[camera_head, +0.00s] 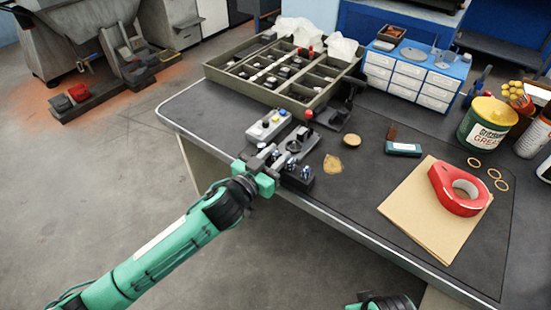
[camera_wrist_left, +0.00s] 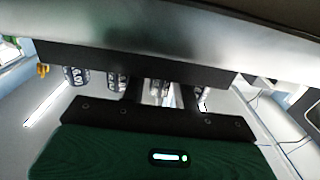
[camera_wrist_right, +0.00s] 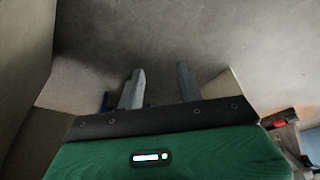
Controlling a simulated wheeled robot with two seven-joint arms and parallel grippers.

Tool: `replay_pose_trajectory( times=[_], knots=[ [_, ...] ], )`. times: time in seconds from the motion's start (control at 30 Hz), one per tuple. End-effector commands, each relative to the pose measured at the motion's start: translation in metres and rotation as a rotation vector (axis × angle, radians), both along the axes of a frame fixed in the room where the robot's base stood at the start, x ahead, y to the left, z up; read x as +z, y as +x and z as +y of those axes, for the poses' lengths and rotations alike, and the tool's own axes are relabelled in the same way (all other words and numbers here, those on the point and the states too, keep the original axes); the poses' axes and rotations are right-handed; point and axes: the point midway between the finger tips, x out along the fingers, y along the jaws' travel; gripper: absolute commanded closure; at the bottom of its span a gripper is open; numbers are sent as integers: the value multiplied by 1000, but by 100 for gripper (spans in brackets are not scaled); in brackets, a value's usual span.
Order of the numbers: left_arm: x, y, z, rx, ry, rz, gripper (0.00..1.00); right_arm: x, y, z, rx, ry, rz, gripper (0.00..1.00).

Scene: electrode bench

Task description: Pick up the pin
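Several small silver pins with dark bands stand in a black block (camera_head: 298,180) near the bench's front edge. In the left wrist view one silver pin (camera_wrist_left: 158,92) shows between the two fingers of my left gripper (camera_wrist_left: 161,94); I cannot tell whether they touch it. The fingers look spread apart, and other pins (camera_wrist_left: 75,76) show beside them. In the head view my left gripper (camera_head: 275,160) is right at the block and partly covers it. My right gripper (camera_wrist_right: 160,86) is open and empty, away from the bench top; part of that arm shows at the bottom of the head view.
A grey box with buttons (camera_head: 268,125) lies behind the block. A compartment tray (camera_head: 225,80) and blue drawers (camera_head: 412,75) stand at the back. A red tape roll (camera_head: 440,185) lies on brown paper (camera_head: 415,225), with a green grease can (camera_head: 485,125) behind.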

Motion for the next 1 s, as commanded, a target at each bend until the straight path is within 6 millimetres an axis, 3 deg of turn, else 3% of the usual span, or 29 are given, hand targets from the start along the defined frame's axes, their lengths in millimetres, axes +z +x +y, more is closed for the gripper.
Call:
replay_pose_trajectory(
  times=[0.13,0.3,0.73,0.87,1.0],
  knots=[
    [0,0,0,0,0,0,70,0,0,0,0,0,-1,64],
    [0,0,0,0,0,0,100,1,0,0,0,0,-1,64],
    [8,0,0,0,-1,-2,100,2,0,0,-1,0,-1,64],
    [25,0,0,-1,-2,-3,100,-2,0,0,-1,1,3,64],
    [54,0,0,0,-2,-5,100,-21,0,2,-2,0,27,64]
  ],
)
